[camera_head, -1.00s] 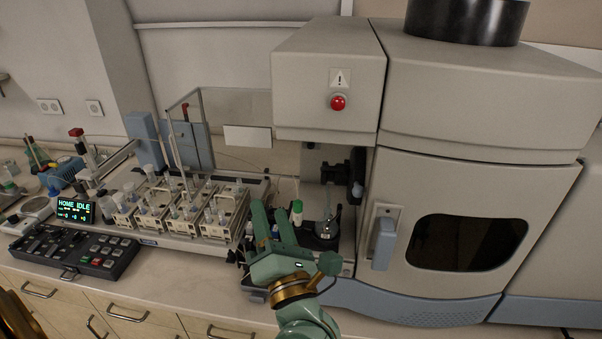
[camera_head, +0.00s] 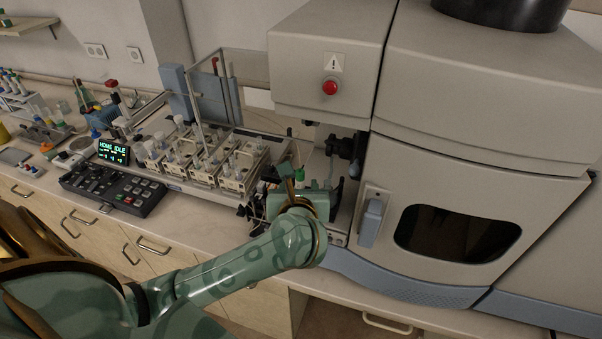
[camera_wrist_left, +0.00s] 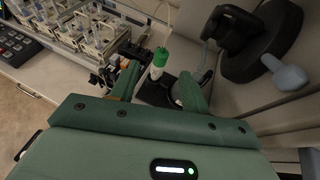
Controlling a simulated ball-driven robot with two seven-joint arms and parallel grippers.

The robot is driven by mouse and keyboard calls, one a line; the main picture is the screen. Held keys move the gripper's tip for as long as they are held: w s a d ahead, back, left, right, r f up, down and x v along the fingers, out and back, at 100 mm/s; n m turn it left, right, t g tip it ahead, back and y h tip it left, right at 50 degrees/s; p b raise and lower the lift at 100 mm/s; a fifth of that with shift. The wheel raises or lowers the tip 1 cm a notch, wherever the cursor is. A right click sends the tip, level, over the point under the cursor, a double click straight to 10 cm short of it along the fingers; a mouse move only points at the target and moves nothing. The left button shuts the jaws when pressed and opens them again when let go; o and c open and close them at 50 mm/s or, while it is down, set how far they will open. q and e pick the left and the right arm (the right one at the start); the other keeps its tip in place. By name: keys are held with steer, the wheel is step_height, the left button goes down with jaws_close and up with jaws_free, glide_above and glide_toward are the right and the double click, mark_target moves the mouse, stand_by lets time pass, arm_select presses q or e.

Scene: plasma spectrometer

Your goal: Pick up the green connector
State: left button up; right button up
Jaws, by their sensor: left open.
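The green connector (camera_head: 300,175) has a green top and a paler body, and it stands in the gap between the sample trays and the spectrometer in the head view. In the left wrist view the green connector (camera_wrist_left: 160,57) appears between the two finger ends, with space on both sides. My left gripper (camera_wrist_left: 159,74) is open and empty, its green fingers pointing toward the connector. In the head view my wrist hides most of the fingers. I cannot tell how far the fingertips are from the connector. My right gripper is not in view.
The spectrometer (camera_head: 470,185) stands close on the right. Trays of vials (camera_head: 215,165) and a black control panel (camera_head: 112,190) lie left. Dark clutter (camera_wrist_left: 105,78) is near the left finger. The front counter strip is bare.

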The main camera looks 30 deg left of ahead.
mark_target(300, 175)
arm_select(q)
steer(key=shift+w+a, duration=0.25)
steer(key=shift+w, duration=0.1)
steer(key=x, duration=0.4)
steer(key=shift+w+f+p, duration=0.1)
steer(key=shift+w+p, duration=0.25)
steer(key=shift+p, duration=0.05)
steer(key=shift+s, duration=0.15)
steer(key=shift+c, duration=1.3)
jaws_close()
